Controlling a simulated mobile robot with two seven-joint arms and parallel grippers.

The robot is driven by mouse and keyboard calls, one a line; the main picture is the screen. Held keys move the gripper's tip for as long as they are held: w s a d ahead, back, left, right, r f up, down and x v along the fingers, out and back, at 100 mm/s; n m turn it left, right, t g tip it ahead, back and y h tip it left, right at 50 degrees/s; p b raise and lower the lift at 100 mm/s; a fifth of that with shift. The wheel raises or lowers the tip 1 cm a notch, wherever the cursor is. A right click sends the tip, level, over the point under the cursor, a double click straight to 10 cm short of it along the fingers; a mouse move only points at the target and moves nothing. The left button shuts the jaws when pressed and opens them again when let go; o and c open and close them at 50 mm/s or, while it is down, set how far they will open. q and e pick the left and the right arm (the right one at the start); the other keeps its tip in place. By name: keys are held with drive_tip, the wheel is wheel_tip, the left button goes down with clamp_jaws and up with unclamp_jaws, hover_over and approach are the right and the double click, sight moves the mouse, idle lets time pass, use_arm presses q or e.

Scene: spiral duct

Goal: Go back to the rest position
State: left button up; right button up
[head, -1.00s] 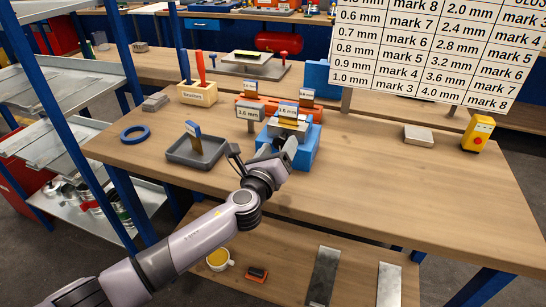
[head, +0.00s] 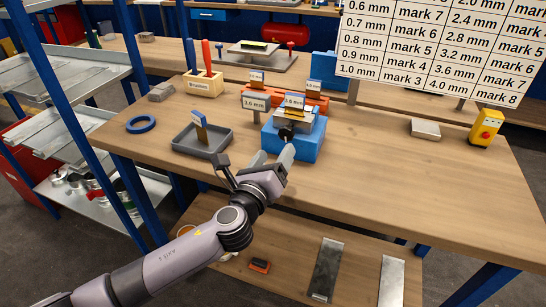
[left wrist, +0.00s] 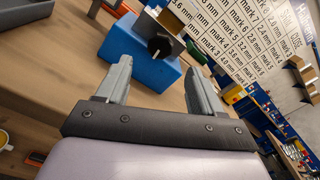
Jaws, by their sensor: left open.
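My left gripper (head: 273,160) is in front of the blue block device (head: 307,145) on the workbench (head: 400,180). In the left wrist view my left gripper (left wrist: 158,85) has its two fingers wide apart with nothing between them. The blue device (left wrist: 142,60) with its black knob (left wrist: 160,46) stands beyond the fingertips, apart from them. In the head view the black knob (head: 286,134) faces my gripper, and a small label card stands on top of the device. My right gripper is in neither view.
A grey tray (head: 203,146) holding an upright tag, a blue ring (head: 141,124) and a wooden holder (head: 203,84) stand left. A yellow device (head: 485,128) and grey block (head: 425,128) stand right. A printed chart (head: 430,50) stands at the back. The bench front right is clear.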

use_arm(q)
drive_tip(key=shift+s+a+f+n, duration=0.2)
drive_tip(key=shift+s+f+n, duration=0.05)
drive_tip(key=shift+n, duration=0.45)
drive_tip(key=s+a+f+n+g+y, duration=0.6)
drive_tip(key=s+a+f+n, duration=0.6)
drive_tip(key=n, duration=0.6)
drive_tip(key=s+a+f+n+g, duration=0.1)
drive_tip(key=s+a+n+g, duration=0.25)
drive_tip(key=s, duration=0.35)
drive_tip(key=s+a+n+g, duration=0.2)
drive_tip(key=s+n, duration=0.3)
drive_tip(key=s, duration=0.2)
drive_tip(key=s+a+f+n+g, duration=0.1)
drive_tip(key=s+a+n+g, duration=0.2)
drive_tip(key=s, duration=0.5)
drive_tip(key=w+d+f+t+h, duration=0.2)
drive_tip(key=w+f+t, duration=0.4)
drive_tip(key=f, duration=0.3)
drive_tip(key=shift+w+d+t+h, duration=0.35)
drive_tip(key=shift+d+t, duration=0.2)
drive_tip(key=shift+t, duration=0.3)
drive_tip(key=shift+n, duration=0.25)
